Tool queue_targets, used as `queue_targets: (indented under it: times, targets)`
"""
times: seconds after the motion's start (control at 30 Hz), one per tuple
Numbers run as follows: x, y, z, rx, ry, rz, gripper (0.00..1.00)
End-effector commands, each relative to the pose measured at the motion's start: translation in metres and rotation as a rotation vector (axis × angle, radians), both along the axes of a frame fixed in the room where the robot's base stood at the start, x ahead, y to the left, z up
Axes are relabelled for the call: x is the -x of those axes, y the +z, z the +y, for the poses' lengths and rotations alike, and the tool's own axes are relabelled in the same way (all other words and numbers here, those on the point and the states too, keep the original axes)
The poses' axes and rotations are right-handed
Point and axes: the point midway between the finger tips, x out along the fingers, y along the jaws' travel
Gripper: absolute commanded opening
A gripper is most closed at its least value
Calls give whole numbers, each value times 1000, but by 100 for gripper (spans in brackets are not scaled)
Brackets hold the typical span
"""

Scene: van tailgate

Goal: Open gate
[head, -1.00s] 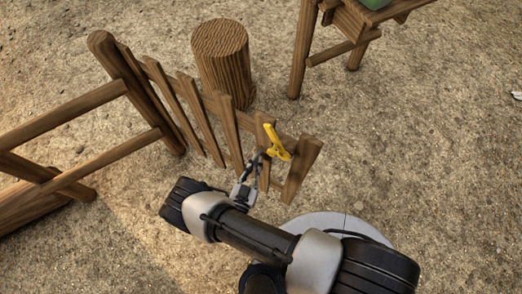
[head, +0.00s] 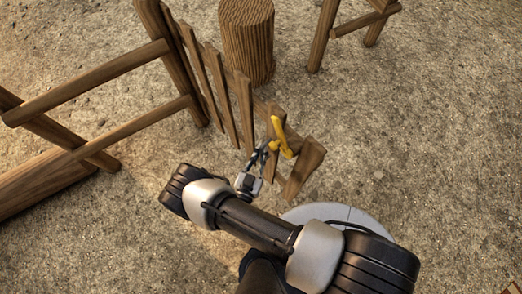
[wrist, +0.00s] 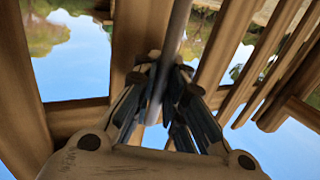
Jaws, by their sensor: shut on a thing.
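The gate (head: 245,105) is a row of upright wooden slats on cross rails, hinged at a thick round post (head: 172,60) in the head view. It stands at an angle to the fence, its free end slat (head: 304,168) close to my arm. A yellow piece (head: 279,137) sits on the gate near that end. My gripper (head: 267,153) is at the gate beside this piece. In the wrist view its fingers (wrist: 165,85) close around a grey bar (wrist: 176,35) in front of the wooden slats. How the bar joins the yellow piece is hidden.
Fence rails (head: 90,82) run left from the post. A tree stump (head: 247,45) stands behind the gate, and wooden legs of a stand (head: 322,35) are at the top. A wooden corner (head: 512,287) shows bottom right. Bare ground on the right is clear.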

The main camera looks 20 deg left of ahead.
Motion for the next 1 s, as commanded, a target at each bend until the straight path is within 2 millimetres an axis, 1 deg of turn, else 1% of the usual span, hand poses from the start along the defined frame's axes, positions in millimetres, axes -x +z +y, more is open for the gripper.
queue_targets:
  times: [0.03,0.23,0.27,0.57,0.87,1.0]
  targets:
    - [0,-3,-4,9,-5,7,0]
    - [0,-3,-4,9,-5,7,0]
    - [0,-3,-4,9,-5,7,11]
    - [0,-2,-2,5,-3,4,31]
    - [1,-1,-1,2,-1,2,31]
    - [9,-1,1,2,3,3,31]
